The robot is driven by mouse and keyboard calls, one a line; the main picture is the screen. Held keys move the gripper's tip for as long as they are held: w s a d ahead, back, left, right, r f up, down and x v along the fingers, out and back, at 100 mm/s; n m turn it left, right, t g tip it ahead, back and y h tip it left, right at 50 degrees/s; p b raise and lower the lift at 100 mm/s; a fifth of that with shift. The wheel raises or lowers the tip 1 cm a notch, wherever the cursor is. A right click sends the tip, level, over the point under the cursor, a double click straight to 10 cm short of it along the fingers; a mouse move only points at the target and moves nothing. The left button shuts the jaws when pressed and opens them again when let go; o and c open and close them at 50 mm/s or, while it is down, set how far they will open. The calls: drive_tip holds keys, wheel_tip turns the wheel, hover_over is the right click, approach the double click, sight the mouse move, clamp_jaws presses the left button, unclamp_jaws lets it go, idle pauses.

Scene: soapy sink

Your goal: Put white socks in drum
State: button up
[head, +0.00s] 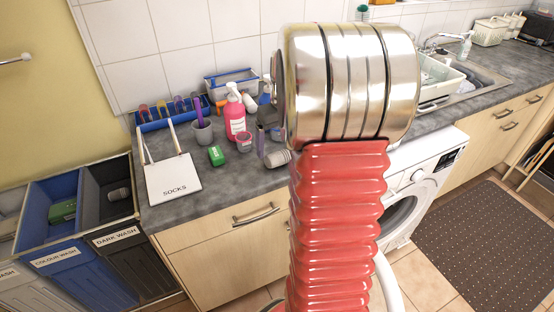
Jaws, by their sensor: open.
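I cannot make out white socks anywhere in the head view. A white carrier labelled SOCKS (174,182) with two upright white strips stands on the left part of the counter; its contents cannot be seen. The white washing machine (432,182) stands under the counter at right of centre. Its round dark opening (399,218) is partly hidden by my red ribbed arm, and the drum inside cannot be made out. A white curved rim (386,282) shows low beside the arm. My gripper is not in view; my arm fills the middle.
Bins marked COLOUR WASH (70,262) and DARK WASH (122,240) stand at left, holding a green item (62,211) and a grey item (118,194). A dark mat (490,245) lies right.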

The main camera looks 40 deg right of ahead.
sight(278, 153)
drive_tip(key=shift+w+f, duration=0.15)
drive_tip(key=shift+f, duration=1.05)
drive_tip(key=shift+w+f, duration=0.1)
drive_tip(key=shift+f, duration=1.05)
drive_tip(key=shift+c, duration=0.4)
drive_tip(key=c, duration=1.2)
wheel_tip(278, 153, up, 10)
drive_tip(key=shift+r, duration=0.1)
